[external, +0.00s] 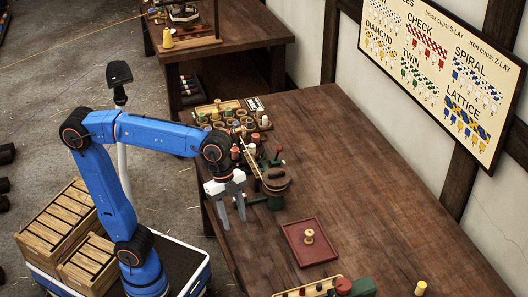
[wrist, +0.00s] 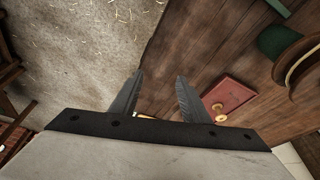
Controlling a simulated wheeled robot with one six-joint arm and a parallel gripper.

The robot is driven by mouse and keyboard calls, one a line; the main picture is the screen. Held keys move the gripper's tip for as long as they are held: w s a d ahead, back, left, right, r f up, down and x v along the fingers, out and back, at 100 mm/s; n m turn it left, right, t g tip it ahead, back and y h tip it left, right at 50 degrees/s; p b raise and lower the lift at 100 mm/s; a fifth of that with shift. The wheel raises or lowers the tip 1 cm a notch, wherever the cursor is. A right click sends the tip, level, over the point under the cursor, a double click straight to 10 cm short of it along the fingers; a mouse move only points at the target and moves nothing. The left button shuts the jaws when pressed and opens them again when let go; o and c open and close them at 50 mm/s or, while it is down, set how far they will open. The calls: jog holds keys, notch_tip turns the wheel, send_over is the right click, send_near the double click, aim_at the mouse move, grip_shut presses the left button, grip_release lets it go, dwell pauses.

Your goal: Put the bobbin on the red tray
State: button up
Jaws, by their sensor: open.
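The bobbin (external: 309,236) is a small pale wooden spool standing on the red tray (external: 318,257), near the tray's middle. In the wrist view the bobbin (wrist: 217,110) shows on the red tray (wrist: 236,90), just right of my right finger. My gripper (external: 230,215) is open and empty. It hangs above the table's left edge, to the left of the tray and apart from it. In the wrist view my gripper (wrist: 158,85) has its two fingers spread, with table edge and floor between and behind them.
A yellow spool (external: 420,288) stands at the front right. A green-ended holder (external: 355,288) lies at the front edge. The table's right side is clear.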

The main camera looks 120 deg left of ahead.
jog(key=s+d+f+n+t, duration=0.1)
jog(key=s+d+f+n, duration=0.1)
jog(key=s+f, duration=0.6)
jog(key=s+d+f+n+y, duration=0.1)
jog(key=s+d+f+n, duration=0.2)
jog(key=s+f, duration=0.5)
jog(key=s, duration=0.6)
jog(key=shift+s+d+f+t+y, duration=0.25)
jog(key=shift+s+f+t+y, duration=0.05)
jog(key=shift+f+t, duration=0.1)
